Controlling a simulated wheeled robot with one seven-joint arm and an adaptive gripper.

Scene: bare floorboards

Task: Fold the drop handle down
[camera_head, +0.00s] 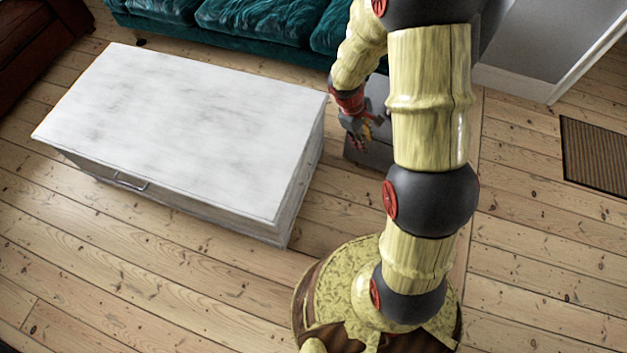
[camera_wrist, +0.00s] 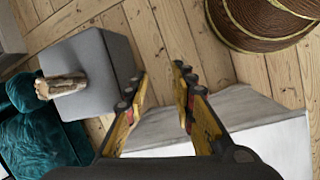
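A white, greyish-worn low chest (camera_head: 190,125) stands on the floorboards left of my arm in the head view. A thin metal handle (camera_head: 131,182) sits on its long front side and seems to stick out from it; its exact angle is too small to tell. My gripper (camera_head: 362,140) is beyond the chest's right end, far from the handle. In the wrist view its two yellow fingers (camera_wrist: 163,90) are apart with nothing between them. Part of the white chest (camera_wrist: 245,108) shows at lower right there; the handle is not visible in that view.
A grey block (camera_wrist: 95,70) with a log-like object (camera_wrist: 62,86) on it stands near my gripper. A teal sofa (camera_head: 260,25) lines the back. A brown piece of furniture (camera_head: 35,40) is at far left. Floor before the chest is clear.

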